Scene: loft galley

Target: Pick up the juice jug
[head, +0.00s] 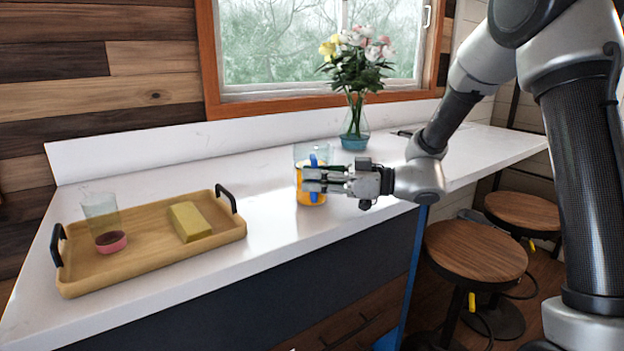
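The juice jug (303,194) stands on the white counter near its front edge, with a clear upper part, orange juice below and a blue strip that looks like its handle (314,197). My gripper (308,181) reaches in level from the right, its fingers overlapping the jug and the blue strip in the head view. The fingers hide part of the jug's middle. Whether they are closed on the handle or only beside it cannot be told from this view.
A wooden tray (150,262) with black handles holds a clear glass (101,218) and a yellow block (189,222) at left. A flower vase (355,128) stands behind the jug by the window. Stools (476,250) stand at right. Counter between tray and jug is clear.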

